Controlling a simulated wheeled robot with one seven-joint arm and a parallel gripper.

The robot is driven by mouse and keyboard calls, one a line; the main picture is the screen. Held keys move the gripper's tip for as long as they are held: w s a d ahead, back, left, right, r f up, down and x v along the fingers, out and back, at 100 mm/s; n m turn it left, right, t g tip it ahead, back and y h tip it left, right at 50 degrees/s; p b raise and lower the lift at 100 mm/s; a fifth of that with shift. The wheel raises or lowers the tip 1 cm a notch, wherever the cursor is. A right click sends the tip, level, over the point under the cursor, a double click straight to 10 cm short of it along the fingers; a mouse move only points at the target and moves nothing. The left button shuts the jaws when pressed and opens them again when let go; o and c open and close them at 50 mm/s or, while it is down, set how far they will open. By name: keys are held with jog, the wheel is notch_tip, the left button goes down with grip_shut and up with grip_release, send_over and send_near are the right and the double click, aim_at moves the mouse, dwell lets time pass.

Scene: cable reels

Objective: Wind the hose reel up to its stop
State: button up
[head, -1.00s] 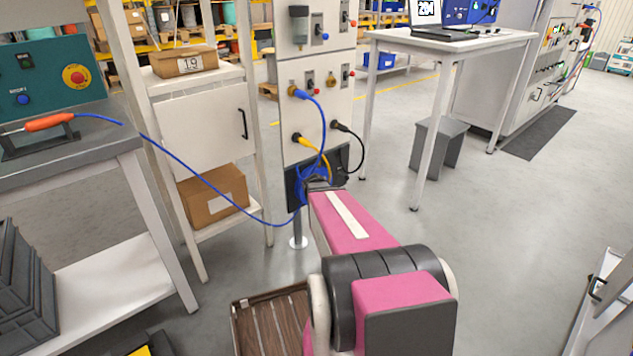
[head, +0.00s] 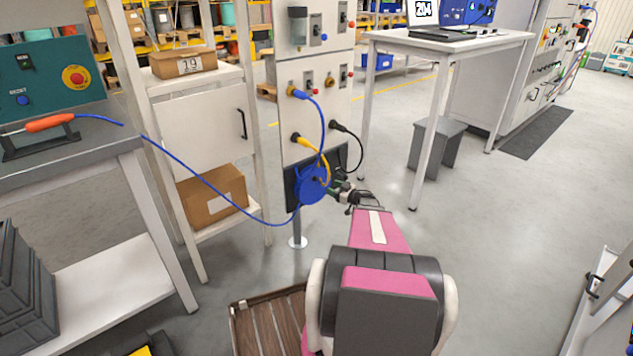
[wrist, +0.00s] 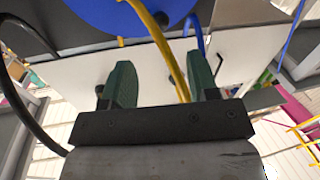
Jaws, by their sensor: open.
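The blue reel (head: 308,188) is on a dark panel low on the front of the white cabinet. Its blue hose (head: 205,178) sags left to an orange-handled tool (head: 50,122) on the bench. My gripper (head: 336,188) is just right of the reel, open. In the wrist view the blue disc of the reel (wrist: 100,15) is at the top edge, beyond the green fingertips of my gripper (wrist: 162,76). A yellow cable (wrist: 166,55) crosses the view between the fingers; I cannot tell its depth. A small dark knob shows at the disc's edge, partly hidden by the cable.
Yellow and black cables (head: 352,145) loop from sockets on the white cabinet (head: 300,75) close above my gripper. A shelf with cardboard boxes (head: 210,195) stands left of the reel. A table (head: 455,42) and a grey stool (head: 437,150) stand right. The floor between is clear.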

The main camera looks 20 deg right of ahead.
aim_at(316, 180)
jog(key=x, duration=1)
jog(key=shift+w+a, duration=0.15)
jog(key=shift+w, duration=0.05)
grip_shut()
jog(key=shift+r, duration=0.1)
